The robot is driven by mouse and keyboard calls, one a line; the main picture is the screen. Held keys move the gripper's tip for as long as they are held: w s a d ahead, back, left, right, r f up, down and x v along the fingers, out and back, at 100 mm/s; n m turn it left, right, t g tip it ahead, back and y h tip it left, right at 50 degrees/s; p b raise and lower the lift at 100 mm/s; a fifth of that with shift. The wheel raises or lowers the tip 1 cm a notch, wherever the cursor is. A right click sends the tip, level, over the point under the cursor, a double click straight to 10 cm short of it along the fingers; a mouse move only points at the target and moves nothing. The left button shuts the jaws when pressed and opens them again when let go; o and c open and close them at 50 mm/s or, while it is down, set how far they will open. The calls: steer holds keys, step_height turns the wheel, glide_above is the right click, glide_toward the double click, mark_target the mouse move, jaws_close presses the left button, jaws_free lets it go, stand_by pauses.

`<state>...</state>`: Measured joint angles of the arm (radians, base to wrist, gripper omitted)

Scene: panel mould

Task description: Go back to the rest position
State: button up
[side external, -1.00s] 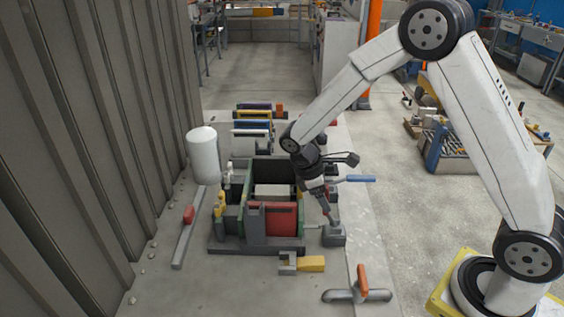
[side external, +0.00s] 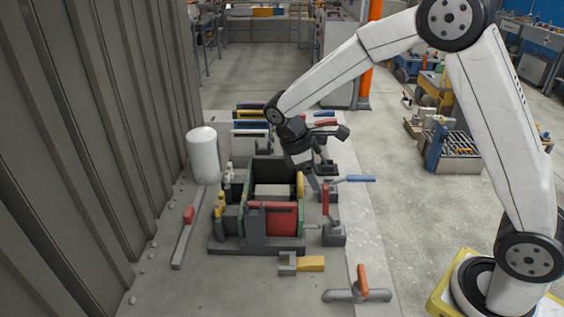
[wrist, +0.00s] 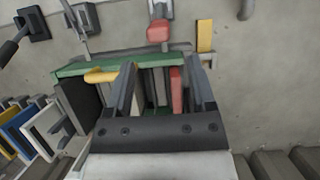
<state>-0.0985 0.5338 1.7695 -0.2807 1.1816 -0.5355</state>
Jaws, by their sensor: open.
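The panel mould stands on a dark grey base (side external: 228,247), with green side walls and a red front panel (side external: 272,220). My gripper (side external: 317,184) is open and empty, above the mould's right side, with its fingers pointing down. In the wrist view my gripper (wrist: 160,72) has its two fingers spread, with the mould's green wall (wrist: 120,63) beyond and below them. A toggle clamp with an upright red handle (side external: 326,199) stands at the mould's right front, apart from my gripper. A yellow knob (side external: 300,185) shows on the mould's right side.
A blue-handled clamp (side external: 355,179) stands right of my gripper. A white cylinder (side external: 202,155) stands left, near the corrugated wall (side external: 90,140). Panels stand in a rack (side external: 250,125) behind the mould.

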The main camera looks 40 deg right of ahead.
steer(key=shift+s, duration=0.15)
steer(key=s+f+m+t+y, duration=0.1)
steer(key=s+m+t+y, duration=0.2)
steer(key=s+m+t, duration=0.3)
steer(key=s+m, duration=0.3)
steer(key=s, duration=0.3)
steer(key=shift+s+a+f, duration=0.15)
steer(key=shift+a+f, duration=0.1)
